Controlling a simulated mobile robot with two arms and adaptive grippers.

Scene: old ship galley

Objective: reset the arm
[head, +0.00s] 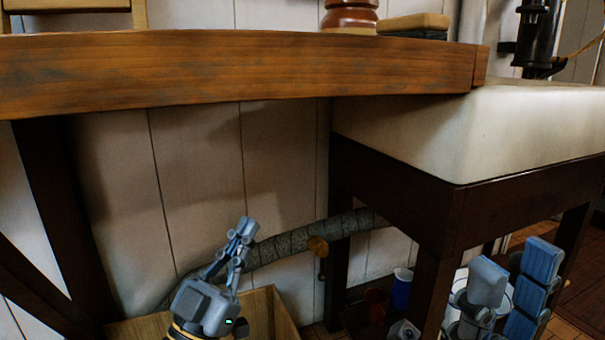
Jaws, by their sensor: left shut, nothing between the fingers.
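My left gripper (246,228) is in the lower middle of the head view, below the wooden counter's front edge. Its fingers are together with nothing between them, pointing up and slightly right. My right gripper (514,262) is at the lower right, in front of the sink's stand. Its two broad finger pads are apart and I see nothing held between them. Most of both arms is out of the picture.
A thick wooden counter (230,72) crosses the top. A white sink (420,125) on a dark wooden stand (395,190) is at right. A wrapped pipe (290,243) runs behind my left gripper. A wooden crate (285,318), blue cup (401,290) and reddish pot (375,303) are below.

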